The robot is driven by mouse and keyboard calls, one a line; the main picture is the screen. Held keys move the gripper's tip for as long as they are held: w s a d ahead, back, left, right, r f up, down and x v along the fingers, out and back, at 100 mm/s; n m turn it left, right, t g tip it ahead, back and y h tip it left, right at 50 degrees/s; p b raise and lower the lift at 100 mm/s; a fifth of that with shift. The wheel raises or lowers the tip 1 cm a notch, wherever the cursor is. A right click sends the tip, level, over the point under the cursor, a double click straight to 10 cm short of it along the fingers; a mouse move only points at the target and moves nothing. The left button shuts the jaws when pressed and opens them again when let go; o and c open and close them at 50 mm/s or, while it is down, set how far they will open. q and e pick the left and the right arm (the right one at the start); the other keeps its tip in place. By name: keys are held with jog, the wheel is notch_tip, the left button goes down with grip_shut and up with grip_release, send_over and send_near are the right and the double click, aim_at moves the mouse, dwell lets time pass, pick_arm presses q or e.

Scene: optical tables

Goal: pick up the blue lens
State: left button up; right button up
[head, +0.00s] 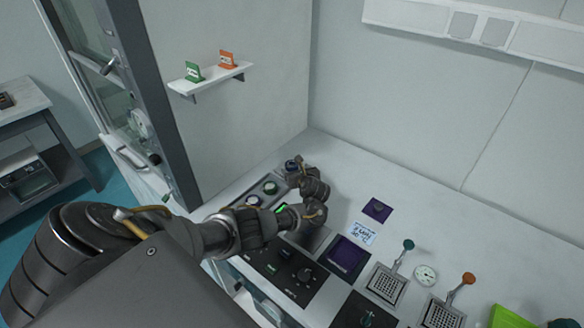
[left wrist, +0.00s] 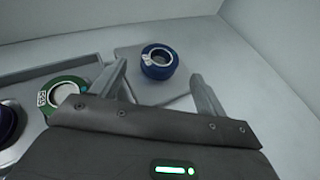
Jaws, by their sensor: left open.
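The blue lens (left wrist: 158,50) is a short blue ring with a pale centre and a small white label. In the left wrist view it sits on a grey plate (left wrist: 132,58), just beyond and between the fingertips of my left gripper (left wrist: 157,72), which is open and empty. In the head view the blue lens (head: 291,163) shows at the far left of the bench, right by the fingertips of the left gripper (head: 297,171), partly hidden by it. Contact cannot be told. My right gripper is not in view.
A green lens (left wrist: 62,92) and a purple lens (left wrist: 8,122) sit in a grey tray left of the blue lens. The bench behind is clear up to the wall.

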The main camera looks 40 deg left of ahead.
aim_at(292, 165)
pick_arm(q)
jog(key=b+x, duration=0.1)
jog(key=x, duration=0.3)
jog(key=shift+w+a, duration=0.25)
jog(key=shift+a, duration=0.2)
jog(key=shift+r, duration=0.2)
jog(key=shift+c, duration=0.7)
jog(key=shift+f, duration=0.1)
jog(key=c, duration=1)
pick_arm(e)
jog(key=shift+s+f, duration=0.3)
jog(key=shift+s, duration=0.25)
jog(key=shift+s+f, duration=0.25)
jog(key=shift+s, duration=0.3)
